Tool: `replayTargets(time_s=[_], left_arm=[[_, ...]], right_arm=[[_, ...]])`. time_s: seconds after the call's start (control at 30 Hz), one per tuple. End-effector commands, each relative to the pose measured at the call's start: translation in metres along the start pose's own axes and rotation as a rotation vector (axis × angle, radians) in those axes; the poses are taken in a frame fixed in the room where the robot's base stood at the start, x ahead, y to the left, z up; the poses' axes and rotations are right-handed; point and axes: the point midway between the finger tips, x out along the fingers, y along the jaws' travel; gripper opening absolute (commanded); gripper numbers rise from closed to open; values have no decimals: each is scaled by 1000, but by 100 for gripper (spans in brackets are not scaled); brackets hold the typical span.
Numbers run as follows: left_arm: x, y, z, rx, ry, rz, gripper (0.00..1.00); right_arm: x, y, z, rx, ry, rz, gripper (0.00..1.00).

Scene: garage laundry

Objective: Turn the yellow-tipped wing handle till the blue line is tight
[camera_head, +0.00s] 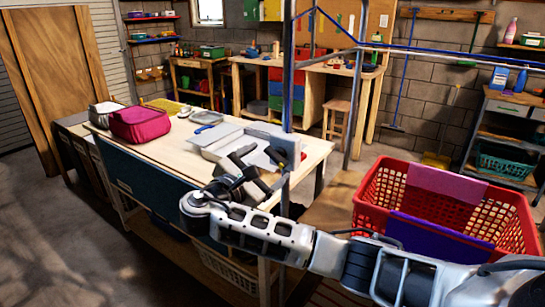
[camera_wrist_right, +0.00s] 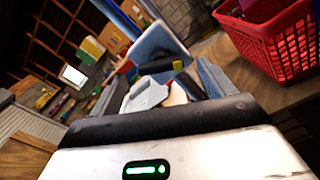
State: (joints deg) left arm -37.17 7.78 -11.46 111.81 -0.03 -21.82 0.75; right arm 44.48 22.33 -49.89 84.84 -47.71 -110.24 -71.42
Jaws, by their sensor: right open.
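The wing handle (camera_wrist_right: 158,67) shows in the right wrist view as a dark bar with a yellow tip at its right end, in front of a blue-grey plate. The blue line (camera_head: 337,28) runs at the top, slanting down and then across to the right. My left gripper is out of view.
The wooden table (camera_head: 190,140) bears a pink bag (camera_head: 140,123) and a grey tray-like thing (camera_head: 215,140). A grey post (camera_head: 287,70) rises near its right end. A red basket (camera_head: 372,205) with purple cloths (camera_head: 445,185) stands right, beside my arm.

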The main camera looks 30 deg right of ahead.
Motion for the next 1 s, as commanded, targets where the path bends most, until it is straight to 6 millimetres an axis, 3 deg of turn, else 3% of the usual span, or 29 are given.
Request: replayTargets(time_s=[0.2, 0.57, 0.6, 0.77, 1.0], left_arm=[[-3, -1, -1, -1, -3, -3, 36], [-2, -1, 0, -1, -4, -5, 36], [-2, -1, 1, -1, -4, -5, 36], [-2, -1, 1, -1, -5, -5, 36], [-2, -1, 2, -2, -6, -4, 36]], right_arm=[[28, 0, 1, 0, -1, -1, 82], [34, 0, 0, 1, 1, 0, 82], [34, 0, 0, 1, 1, 0, 79], [33, 0, 0, 1, 1, 0, 37], [33, 0, 0, 11, 2, 0, 37]])
